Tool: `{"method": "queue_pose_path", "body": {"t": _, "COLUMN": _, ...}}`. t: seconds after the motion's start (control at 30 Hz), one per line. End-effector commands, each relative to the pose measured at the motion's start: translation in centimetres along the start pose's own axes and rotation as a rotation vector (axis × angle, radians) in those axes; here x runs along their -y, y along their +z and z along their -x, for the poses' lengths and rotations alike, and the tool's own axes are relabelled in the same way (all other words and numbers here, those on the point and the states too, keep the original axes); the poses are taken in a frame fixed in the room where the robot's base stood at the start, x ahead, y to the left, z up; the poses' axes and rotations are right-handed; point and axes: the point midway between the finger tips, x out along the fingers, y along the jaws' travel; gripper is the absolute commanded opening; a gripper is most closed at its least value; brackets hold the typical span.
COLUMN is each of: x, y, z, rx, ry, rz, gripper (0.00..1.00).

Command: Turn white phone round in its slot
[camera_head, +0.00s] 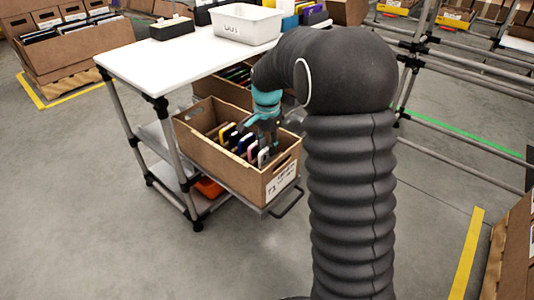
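A brown cardboard carton (216,152) sits tilted on a lower shelf of the cart. The white phone (263,157) appears to be the one nearest the carton's labelled end. My gripper (264,145) points down into the carton, right at or just above the white phone. Its fingertips are small and dark here, so I cannot tell whether they touch or hold the phone.
The white cart top (160,65) holds a white bin (246,23) and a small dark-rimmed box (172,27). Another carton (212,84) stands behind the tilted one. A metal tube rack (470,72) stands at the right. The floor to the front left is clear.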

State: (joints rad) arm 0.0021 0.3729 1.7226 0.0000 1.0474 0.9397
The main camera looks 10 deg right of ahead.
Motion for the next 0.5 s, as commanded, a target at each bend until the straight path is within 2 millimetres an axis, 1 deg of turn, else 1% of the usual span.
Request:
{"method": "queue_pose_path", "body": {"t": 0.03, "x": 0.0, "y": 0.0, "z": -0.55, "rx": 0.0, "ry": 0.0, "rz": 0.0, "gripper": 0.3}}
{"method": "queue_pose_path", "body": {"t": 0.1, "x": 0.02, "y": -0.02, "z": -0.81, "rx": 0.0, "ry": -0.001, "rz": 0.0, "gripper": 0.3}}
{"method": "queue_pose_path", "body": {"t": 0.4, "x": 0.03, "y": -0.02, "z": -0.88, "rx": -0.001, "ry": -0.001, "rz": 0.0, "gripper": 0.3}}
{"method": "queue_pose_path", "body": {"t": 0.5, "x": 0.02, "y": -0.02, "z": -0.88, "rx": -0.001, "ry": -0.001, "rz": 0.0, "gripper": 0.18}}
